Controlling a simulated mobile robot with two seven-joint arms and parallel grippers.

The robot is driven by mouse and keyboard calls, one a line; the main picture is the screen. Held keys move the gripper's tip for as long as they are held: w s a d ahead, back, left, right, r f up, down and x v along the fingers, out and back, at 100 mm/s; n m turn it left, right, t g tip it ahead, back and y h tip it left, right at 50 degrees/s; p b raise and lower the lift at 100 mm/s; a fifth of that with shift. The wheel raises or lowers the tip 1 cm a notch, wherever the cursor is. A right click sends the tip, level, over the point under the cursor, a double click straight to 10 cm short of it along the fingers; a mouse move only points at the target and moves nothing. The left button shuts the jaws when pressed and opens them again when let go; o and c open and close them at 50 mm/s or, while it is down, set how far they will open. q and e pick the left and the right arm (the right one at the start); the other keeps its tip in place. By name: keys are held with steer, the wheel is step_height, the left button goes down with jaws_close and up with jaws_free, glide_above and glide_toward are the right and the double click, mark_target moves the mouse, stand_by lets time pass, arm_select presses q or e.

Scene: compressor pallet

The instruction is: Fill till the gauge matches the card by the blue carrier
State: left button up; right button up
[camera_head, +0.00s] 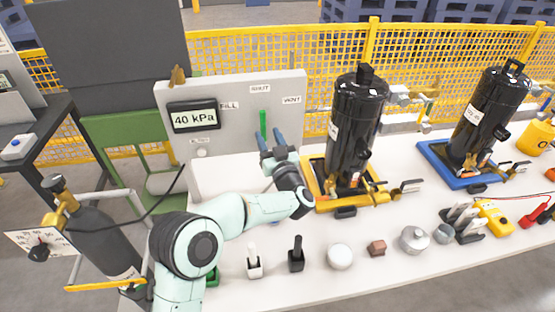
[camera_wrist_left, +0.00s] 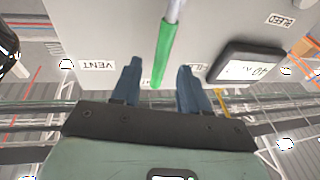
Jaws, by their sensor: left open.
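The grey panel (camera_head: 235,155) carries a gauge (camera_head: 195,117) reading 40 kPa, also in the left wrist view (camera_wrist_left: 248,68). A green-handled lever (camera_head: 262,124) points up towards the SHUT label, between FILL and VENT. My left gripper (camera_head: 268,141) is open at the lever. In the left wrist view, its blue fingers (camera_wrist_left: 158,68) stand apart on either side of the green handle (camera_wrist_left: 162,58); contact cannot be told. The blue carrier (camera_head: 432,158) stands at the right under a black compressor (camera_head: 490,108). A small white card (camera_head: 474,114) shows there, its writing too small to read surely.
A yellow carrier (camera_head: 318,190) with another black compressor (camera_head: 355,118) stands right of my gripper. Loose parts, including a round white lid (camera_head: 339,256), line the table's front. A dark gas cylinder (camera_head: 103,238) stands at the left. A yellow mesh fence (camera_head: 415,60) runs behind.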

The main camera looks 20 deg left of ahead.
arm_select(q)
steer(key=b+v, duration=0.1)
steer(key=v, duration=0.7)
steer(key=shift+s+d+b, duration=0.2)
steer(key=shift+s+b, duration=0.1)
steer(key=shift+f, duration=0.15)
